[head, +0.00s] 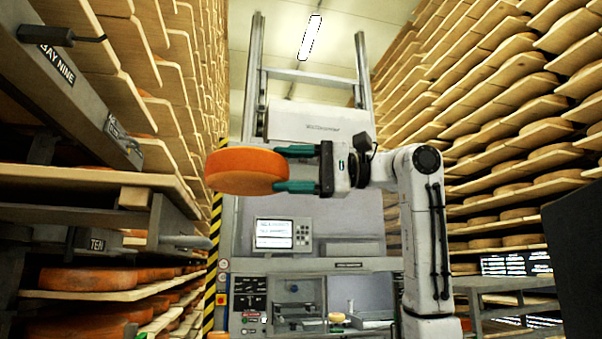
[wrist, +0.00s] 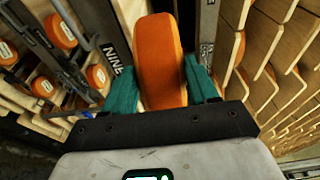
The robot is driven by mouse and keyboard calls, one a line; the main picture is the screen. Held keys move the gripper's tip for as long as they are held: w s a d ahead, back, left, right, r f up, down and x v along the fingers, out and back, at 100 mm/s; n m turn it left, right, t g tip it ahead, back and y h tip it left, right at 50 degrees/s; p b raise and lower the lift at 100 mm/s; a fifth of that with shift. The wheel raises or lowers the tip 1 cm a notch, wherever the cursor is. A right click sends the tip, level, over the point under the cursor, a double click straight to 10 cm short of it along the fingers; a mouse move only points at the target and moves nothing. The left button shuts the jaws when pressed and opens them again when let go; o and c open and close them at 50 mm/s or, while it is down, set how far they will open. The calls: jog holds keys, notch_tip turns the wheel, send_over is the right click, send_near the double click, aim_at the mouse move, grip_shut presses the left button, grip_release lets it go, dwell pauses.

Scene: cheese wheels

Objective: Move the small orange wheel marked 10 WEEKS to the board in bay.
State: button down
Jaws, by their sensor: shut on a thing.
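An orange cheese wheel (head: 246,170) is held in my gripper (head: 294,170), raised in the middle of the head view. The green fingers are shut on the wheel's right part. In the wrist view the same wheel (wrist: 159,62) sits between the two green fingers of my gripper (wrist: 163,88). No 10 WEEKS mark shows on the visible faces. To the left in the head view is a wooden board (head: 75,182) on a metal rack, level with or just below the wheel and apart from it.
A BAY NINE sign (head: 56,64) and a TEN sign (head: 97,245) are on the left rack. Orange wheels lie on lower left boards (head: 90,279). Shelves of wheels (head: 520,160) line the right. A machine with a screen (head: 283,233) stands behind my gripper. A yellow-black striped post (head: 212,262) stands left of it.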

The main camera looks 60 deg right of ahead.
aim_at(218, 179)
jog(key=shift+s+a+b+x, duration=0.25)
jog(key=shift+a+x, duration=0.15)
jog(key=shift+x, duration=1.6)
jog(key=shift+s+a+b+x, duration=0.15)
jog(key=shift+a+b+x, duration=0.2)
jog(key=shift+x, duration=1.6)
jog(key=shift+s+a+b+x, duration=0.2)
jog(key=shift+a+x, duration=0.3)
jog(key=shift+x, duration=1.5)
jog(key=shift+d+f+b, duration=0.1)
jog(key=shift+f+b, duration=0.75)
jog(key=shift+f, duration=0.2)
jog(key=shift+f, duration=0.25)
jog(key=shift+c, duration=2.3)
grip_release()
jog(key=shift+o, duration=1.2)
jog(key=shift+f, duration=0.2)
jog(key=b+v, duration=0.2)
jog(key=v, duration=0.8)
jog(key=shift+s+d+r, duration=0.1)
jog(key=shift+s+d, duration=0.1)
jog(key=shift+s, duration=0.15)
